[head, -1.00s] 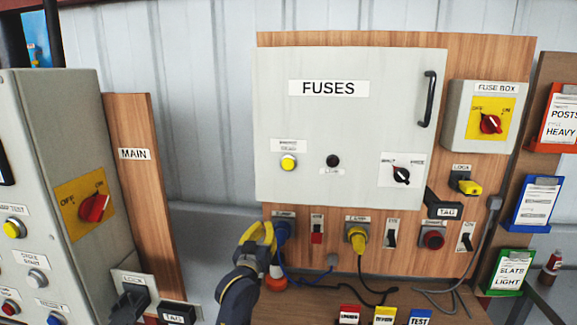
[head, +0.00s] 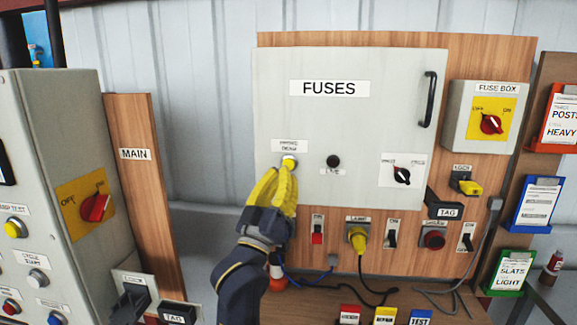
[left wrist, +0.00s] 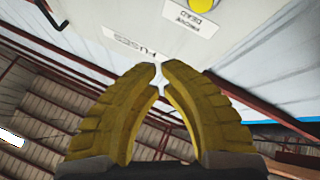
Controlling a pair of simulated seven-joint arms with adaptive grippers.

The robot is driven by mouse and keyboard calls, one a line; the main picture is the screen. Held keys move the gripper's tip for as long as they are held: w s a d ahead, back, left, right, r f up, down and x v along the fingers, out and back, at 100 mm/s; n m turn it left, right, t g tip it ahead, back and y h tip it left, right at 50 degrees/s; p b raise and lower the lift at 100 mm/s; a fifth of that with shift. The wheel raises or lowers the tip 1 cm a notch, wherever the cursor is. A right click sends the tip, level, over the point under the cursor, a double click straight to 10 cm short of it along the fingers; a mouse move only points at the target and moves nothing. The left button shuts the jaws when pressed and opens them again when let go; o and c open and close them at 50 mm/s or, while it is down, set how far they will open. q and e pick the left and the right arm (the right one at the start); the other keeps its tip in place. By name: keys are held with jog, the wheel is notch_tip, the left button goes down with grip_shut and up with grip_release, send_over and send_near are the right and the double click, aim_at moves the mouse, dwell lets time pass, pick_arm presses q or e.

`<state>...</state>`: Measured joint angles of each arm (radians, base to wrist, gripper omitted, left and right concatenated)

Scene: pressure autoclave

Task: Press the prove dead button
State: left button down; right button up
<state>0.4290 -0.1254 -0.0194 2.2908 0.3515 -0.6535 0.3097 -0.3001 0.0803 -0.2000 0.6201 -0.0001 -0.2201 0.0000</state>
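The prove dead button (head: 289,161) is a round yellow button in a pale ring on the grey FUSES door (head: 390,120), under a small white label (head: 290,146). My left gripper (head: 283,172) has yellow fingers pointing up, with its tips just below the button and overlapping its lower edge in the head view. In the left wrist view the fingertips (left wrist: 162,68) lean together with only a narrow gap and hold nothing. There the yellow button (left wrist: 204,4) shows at the top edge, apart from the tips. My right gripper is not in view.
Below the door are a red switch (head: 317,234), a yellow plug (head: 357,238) and cables. The MAIN cabinet (head: 60,130) stands at the left.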

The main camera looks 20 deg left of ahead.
aim_at(287, 164)
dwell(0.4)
pick_arm(q)
jog(key=shift+w+a, duration=0.2)
jog(key=shift+w, duration=1.25)
jog(key=shift+w+a, duration=0.2)
jog(key=shift+w, duration=1.25)
jog(key=shift+w+a, duration=0.2)
jog(key=shift+w, duration=1.25)
jog(key=shift+w, duration=0.1)
jog(key=shift+w, duration=0.3)
jog(key=shift+w+a, duration=0.15)
jog(key=shift+w, duration=0.35)
jog(key=shift+s, duration=0.9)
jog(key=shift+s, duration=0.15)
jog(key=shift+s+d, duration=0.25)
jog(key=shift+s, duration=0.95)
jog(key=shift+s+d, duration=0.25)
jog(key=shift+s, duration=0.9)
